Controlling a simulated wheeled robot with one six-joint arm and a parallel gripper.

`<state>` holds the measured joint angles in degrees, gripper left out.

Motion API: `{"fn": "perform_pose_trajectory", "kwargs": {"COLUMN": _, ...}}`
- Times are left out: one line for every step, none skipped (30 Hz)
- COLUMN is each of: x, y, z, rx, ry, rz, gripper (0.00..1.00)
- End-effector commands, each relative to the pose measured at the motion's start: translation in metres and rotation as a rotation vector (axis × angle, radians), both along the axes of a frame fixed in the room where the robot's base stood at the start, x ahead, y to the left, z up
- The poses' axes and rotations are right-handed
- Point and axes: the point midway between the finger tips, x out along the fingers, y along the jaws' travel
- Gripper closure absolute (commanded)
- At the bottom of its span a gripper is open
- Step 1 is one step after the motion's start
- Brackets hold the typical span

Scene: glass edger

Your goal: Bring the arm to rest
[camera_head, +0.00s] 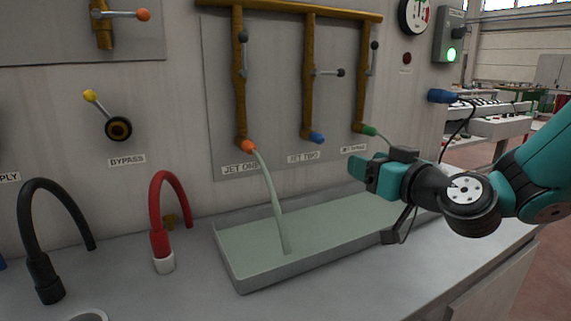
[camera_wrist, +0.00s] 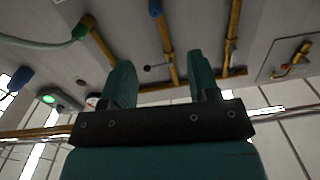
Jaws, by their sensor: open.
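My gripper (camera_head: 362,171) is at the right of the head view, with its teal fingers pointing left above the right part of the grey tray (camera_head: 240,285). It is open and holds nothing. In the wrist view its two teal fingers (camera_wrist: 164,82) stand apart with an empty gap between them. My arm comes in from the right edge of the head view. The gripper hides part of the tray's right end.
A pale stream (camera_head: 270,190) runs from the orange nozzle (camera_head: 249,146) into the tray. The blue nozzle (camera_head: 317,138) and green nozzle (camera_head: 368,130) are close behind my gripper. Red hose (camera_head: 158,215) and black hose (camera_head: 38,265) stand at left. A green lamp (camera_head: 452,54) glows.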

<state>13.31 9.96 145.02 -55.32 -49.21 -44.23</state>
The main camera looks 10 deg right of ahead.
Motion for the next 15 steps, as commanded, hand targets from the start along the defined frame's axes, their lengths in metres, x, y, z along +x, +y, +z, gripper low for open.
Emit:
{"fn": "perform_pose_trajectory", "kwargs": {"x": -0.004, "y": 0.011, "z": -0.001, "rx": -0.006, "ry": 0.02, "rz": 0.041, "gripper": 0.45}}
{"fn": "perform_pose_trajectory", "kwargs": {"x": -0.008, "y": 0.019, "z": -0.002, "rx": -0.009, "ry": 0.042, "rz": 0.075, "gripper": 0.45}}
{"fn": "perform_pose_trajectory", "kwargs": {"x": -0.016, "y": 0.033, "z": -0.005, "rx": -0.019, "ry": 0.082, "rz": 0.131, "gripper": 0.45}}
{"fn": "perform_pose_trajectory", "kwargs": {"x": -0.023, "y": 0.045, "z": -0.008, "rx": -0.026, "ry": 0.119, "rz": 0.18, "gripper": 0.45}}
{"fn": "perform_pose_trajectory", "kwargs": {"x": -0.031, "y": 0.057, "z": -0.012, "rx": -0.039, "ry": 0.164, "rz": 0.231, "gripper": 0.45}}
{"fn": "perform_pose_trajectory", "kwargs": {"x": -0.045, "y": 0.073, "z": -0.019, "rx": -0.058, "ry": 0.234, "rz": 0.302, "gripper": 0.45}}
{"fn": "perform_pose_trajectory", "kwargs": {"x": -0.058, "y": 0.084, "z": -0.024, "rx": -0.075, "ry": 0.293, "rz": 0.354, "gripper": 0.45}}
{"fn": "perform_pose_trajectory", "kwargs": {"x": -0.071, "y": 0.094, "z": -0.03, "rx": -0.094, "ry": 0.356, "rz": 0.402, "gripper": 0.45}}
{"fn": "perform_pose_trajectory", "kwargs": {"x": -0.089, "y": 0.104, "z": -0.038, "rx": -0.124, "ry": 0.443, "rz": 0.457, "gripper": 0.45}}
{"fn": "perform_pose_trajectory", "kwargs": {"x": -0.102, "y": 0.109, "z": -0.043, "rx": -0.146, "ry": 0.509, "rz": 0.49, "gripper": 0.45}}
{"fn": "perform_pose_trajectory", "kwargs": {"x": -0.115, "y": 0.113, "z": -0.049, "rx": -0.17, "ry": 0.575, "rz": 0.517, "gripper": 0.45}}
{"fn": "perform_pose_trajectory", "kwargs": {"x": -0.132, "y": 0.116, "z": -0.055, "rx": -0.202, "ry": 0.656, "rz": 0.545, "gripper": 0.45}}
{"fn": "perform_pose_trajectory", "kwargs": {"x": -0.144, "y": 0.117, "z": -0.059, "rx": -0.224, "ry": 0.715, "rz": 0.559, "gripper": 0.45}}
{"fn": "perform_pose_trajectory", "kwargs": {"x": -0.156, "y": 0.117, "z": -0.063, "rx": -0.247, "ry": 0.772, "rz": 0.57, "gripper": 0.45}}
{"fn": "perform_pose_trajectory", "kwargs": {"x": -0.17, "y": 0.115, "z": -0.068, "rx": -0.276, "ry": 0.843, "rz": 0.578, "gripper": 0.45}}
